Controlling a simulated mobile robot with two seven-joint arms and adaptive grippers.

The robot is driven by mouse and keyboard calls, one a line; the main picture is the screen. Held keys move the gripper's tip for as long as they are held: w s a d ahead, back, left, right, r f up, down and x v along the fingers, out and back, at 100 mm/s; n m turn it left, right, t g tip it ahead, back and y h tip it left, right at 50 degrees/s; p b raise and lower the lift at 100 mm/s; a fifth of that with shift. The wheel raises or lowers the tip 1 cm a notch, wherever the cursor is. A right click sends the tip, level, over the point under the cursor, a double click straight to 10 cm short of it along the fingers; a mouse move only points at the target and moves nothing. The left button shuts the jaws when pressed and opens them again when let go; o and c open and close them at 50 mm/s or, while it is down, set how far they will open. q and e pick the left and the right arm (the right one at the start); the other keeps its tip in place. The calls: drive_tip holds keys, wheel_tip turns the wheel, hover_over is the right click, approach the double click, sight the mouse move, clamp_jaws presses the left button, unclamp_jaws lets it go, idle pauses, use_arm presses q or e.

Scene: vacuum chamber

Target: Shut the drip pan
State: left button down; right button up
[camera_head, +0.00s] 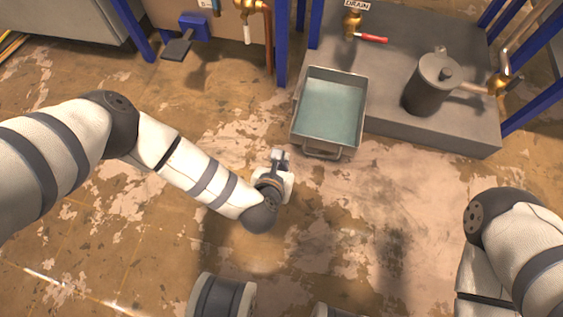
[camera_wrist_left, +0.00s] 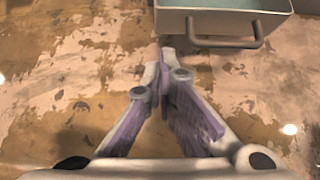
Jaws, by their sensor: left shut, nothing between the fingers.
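The drip pan (camera_head: 299,108) is a grey rectangular tray with teal liquid or a teal inside. It sticks out from beside the grey plinth, with a bar handle (camera_head: 322,153) on its near end. In the left wrist view the pan (camera_wrist_left: 205,22) is at the top right, its handle (camera_wrist_left: 228,43) facing me. My left gripper (camera_head: 280,156) is shut and empty, a little left of the handle and apart from it. Its fingers meet in the left wrist view (camera_wrist_left: 164,55). My right arm shows at the right edge of the head view, but its gripper is out of sight.
A grey plinth (camera_head: 455,132) carries a dark lidded cylinder (camera_head: 427,88). A brass valve with a red lever (camera_head: 370,38), labelled DRAIN, is above the pan. Blue frame posts (camera_head: 283,45) stand nearby. A blue-and-black pedal (camera_head: 180,45) is at the upper left. The floor before the pan is clear.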

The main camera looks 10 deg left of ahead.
sight(292, 138)
use_arm(q)
drive_tip(key=w+f+b, duration=0.1)
drive_tip(key=w, duration=0.1)
drive_tip(key=w+f+b, duration=0.1)
drive_tip(key=w, duration=0.2)
drive_tip(key=w+f+b, duration=0.1)
drive_tip(key=w, duration=0.1)
drive_tip(key=shift+w+f, duration=0.1)
drive_tip(key=shift+w, duration=0.1)
use_arm(e)
drive_tip(key=f, duration=0.1)
drive_tip(key=s+f, duration=0.1)
drive_tip(key=shift+f+g, duration=0.3)
drive_tip(key=shift+g, duration=0.1)
